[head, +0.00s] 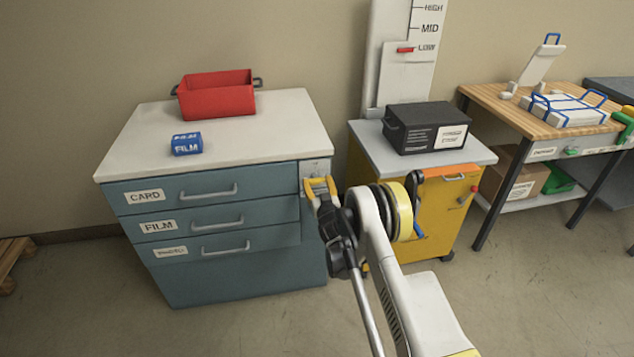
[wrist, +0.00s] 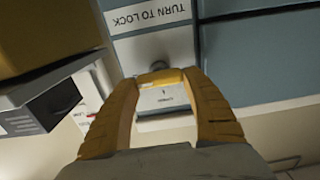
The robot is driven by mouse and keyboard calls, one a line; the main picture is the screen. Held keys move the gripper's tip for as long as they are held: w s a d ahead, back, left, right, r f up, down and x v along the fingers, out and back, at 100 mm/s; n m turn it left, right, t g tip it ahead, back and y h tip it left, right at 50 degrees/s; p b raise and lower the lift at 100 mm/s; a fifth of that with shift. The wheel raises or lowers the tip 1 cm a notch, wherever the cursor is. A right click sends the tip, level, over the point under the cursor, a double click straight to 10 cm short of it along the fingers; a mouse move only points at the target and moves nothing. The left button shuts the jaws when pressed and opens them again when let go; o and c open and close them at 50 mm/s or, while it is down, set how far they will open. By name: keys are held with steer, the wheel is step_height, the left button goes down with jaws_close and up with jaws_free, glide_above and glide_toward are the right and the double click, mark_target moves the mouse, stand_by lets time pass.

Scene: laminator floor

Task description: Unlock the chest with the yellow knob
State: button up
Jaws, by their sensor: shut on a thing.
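The chest (head: 240,275) is a blue-grey cabinet with a pale top and drawers labelled CARD, FILM and a third label that is hard to read. A metal lock plate (head: 315,169) is at the upper right of its front. My gripper (head: 320,186) is at this plate. In the wrist view, my gripper's orange fingers (wrist: 162,80) are shut on the yellow knob (wrist: 161,77), just beside an upside-down TURN TO LOCK label (wrist: 146,16). In the head view the knob is hidden by the fingers. All drawers look closed or nearly so.
A red bin (head: 216,96) and a blue FILM box (head: 187,144) are on the chest top. A yellow cabinet (head: 436,204) with a black box (head: 426,128) stands close at right, beside my arm. A wooden bench (head: 490,98) is further right. Floor in front is clear.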

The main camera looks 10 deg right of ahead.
steer(key=c, duration=0.4)
steer(key=shift+c, duration=0.2)
steer(key=shift+n, duration=0.4)
steer(key=n, duration=0.3)
steer(key=shift+a+n, duration=0.1)
steer(key=shift+n, duration=0.3)
steer(key=n, duration=0.3)
steer(key=shift+a+n, duration=0.1)
steer(key=shift+n, duration=0.2)
steer(key=n, duration=0.5)
steer(key=shift+a+f, duration=0.1)
steer(key=shift+f, duration=0.05)
steer(key=shift+f+n, duration=0.15)
steer(key=shift+n, duration=2.25)
